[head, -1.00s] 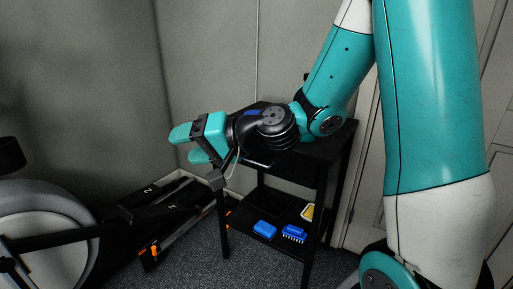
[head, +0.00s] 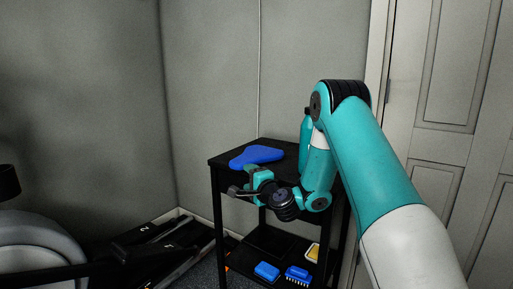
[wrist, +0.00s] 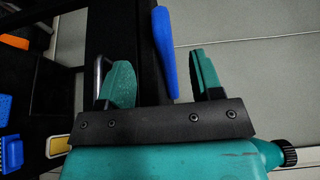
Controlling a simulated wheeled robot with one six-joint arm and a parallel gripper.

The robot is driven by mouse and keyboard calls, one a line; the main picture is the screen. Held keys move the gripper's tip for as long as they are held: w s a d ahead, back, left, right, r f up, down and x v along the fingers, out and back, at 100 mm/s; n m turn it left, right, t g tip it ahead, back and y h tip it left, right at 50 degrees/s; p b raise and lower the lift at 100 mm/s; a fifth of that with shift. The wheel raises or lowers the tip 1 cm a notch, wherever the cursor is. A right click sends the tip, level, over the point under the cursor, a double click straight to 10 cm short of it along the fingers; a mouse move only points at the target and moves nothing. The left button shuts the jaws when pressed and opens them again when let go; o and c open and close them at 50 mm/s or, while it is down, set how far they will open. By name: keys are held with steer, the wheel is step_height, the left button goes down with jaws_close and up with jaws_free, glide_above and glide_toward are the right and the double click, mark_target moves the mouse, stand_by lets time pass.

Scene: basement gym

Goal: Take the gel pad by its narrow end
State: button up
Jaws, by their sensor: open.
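The gel pad (head: 262,154) is a flat blue piece on the black table top in the head view, with one end pointing left toward the front edge. My gripper (head: 250,176) is open at the front of the table, just below and in front of the pad. In the wrist view the pad (wrist: 163,45) shows nearly edge-on as a blue strip, its lower end between the two teal fingers of my gripper (wrist: 162,82). Gaps show on both sides, and I see no grip on it. My gripper hides part of the pad's near edge in the head view.
A teal bottle (head: 305,138) with a dark top stands on the table (head: 222,158), partly behind my arm. The lower shelf holds a blue block (head: 267,271), a blue brush (head: 298,274) and a yellow-and-white item (head: 313,252). Gym equipment (head: 35,245) stands left; walls are behind.

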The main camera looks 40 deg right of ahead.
mark_target(238, 168)
steer(key=w+p, duration=0.1)
steer(key=w, duration=0.1)
steer(key=w+p, duration=0.1)
steer(key=w, duration=0.2)
steer(key=w+p, duration=0.1)
steer(key=w, duration=0.1)
steer(key=shift+w+d+r+p, duration=0.1)
steer(key=shift+w+d+p, duration=0.15)
steer(key=shift+d+p, duration=0.1)
steer(key=shift+w+d, duration=0.1)
steer(key=shift+w, duration=0.25)
steer(key=shift+c, duration=0.4)
steer(key=c, duration=1)
